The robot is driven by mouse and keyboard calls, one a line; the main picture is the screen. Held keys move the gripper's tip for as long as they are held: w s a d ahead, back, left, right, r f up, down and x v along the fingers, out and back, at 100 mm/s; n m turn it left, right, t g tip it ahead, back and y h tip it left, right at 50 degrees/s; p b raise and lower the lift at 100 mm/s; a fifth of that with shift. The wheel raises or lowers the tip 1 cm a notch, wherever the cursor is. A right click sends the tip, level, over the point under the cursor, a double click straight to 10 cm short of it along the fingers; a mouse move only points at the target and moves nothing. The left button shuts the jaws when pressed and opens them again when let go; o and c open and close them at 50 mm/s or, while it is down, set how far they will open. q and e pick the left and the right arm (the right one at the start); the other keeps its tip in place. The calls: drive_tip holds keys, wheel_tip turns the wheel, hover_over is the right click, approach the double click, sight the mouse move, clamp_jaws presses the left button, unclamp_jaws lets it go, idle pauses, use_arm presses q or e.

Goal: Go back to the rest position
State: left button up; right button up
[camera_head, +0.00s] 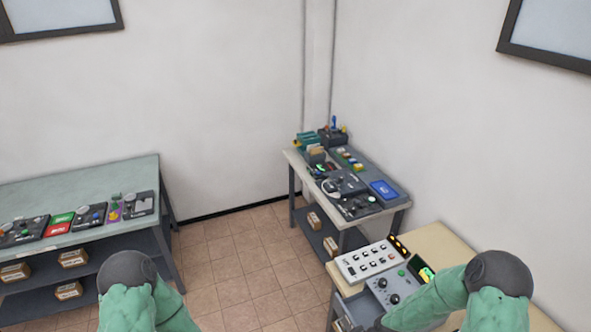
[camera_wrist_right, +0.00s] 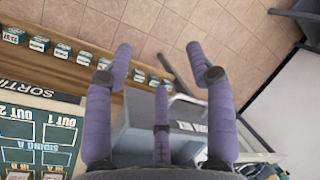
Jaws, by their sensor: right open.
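My right gripper (camera_wrist_right: 160,62) shows in the right wrist view with its purple fingers spread apart and nothing between them. A grey box-like body (camera_wrist_right: 135,140) lies behind the fingers, and I cannot tell its distance. In the head view only green arm parts with dark joints show at the bottom left and bottom right. Neither gripper shows in the head view, and my left gripper is out of sight.
A green-topped table (camera_head: 90,180) with several panels stands left. A corner table (camera_head: 397,203) holds devices and a blue tray (camera_head: 384,189). A beige table (camera_head: 435,240) with a white button panel (camera_head: 368,262) is near my right arm. Tiled floor (camera_head: 240,265) between is clear.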

drive_tip(key=s+a+f+m, duration=0.1)
drive_tip(key=s+a+f, duration=0.2)
drive_tip(key=s, duration=0.4)
drive_tip(key=s+a+f+m, duration=0.1)
drive_tip(key=s+a+f, duration=0.1)
drive_tip(key=s, duration=0.5)
wheel_tip(320, 180, down, 18)
drive_tip(key=w+a+b, duration=0.1)
drive_tip(key=w+b, duration=0.1)
drive_tip(key=b, duration=1.8)
drive_tip(key=shift+a+f+n, duration=0.2)
drive_tip(key=shift+a+n, duration=0.1)
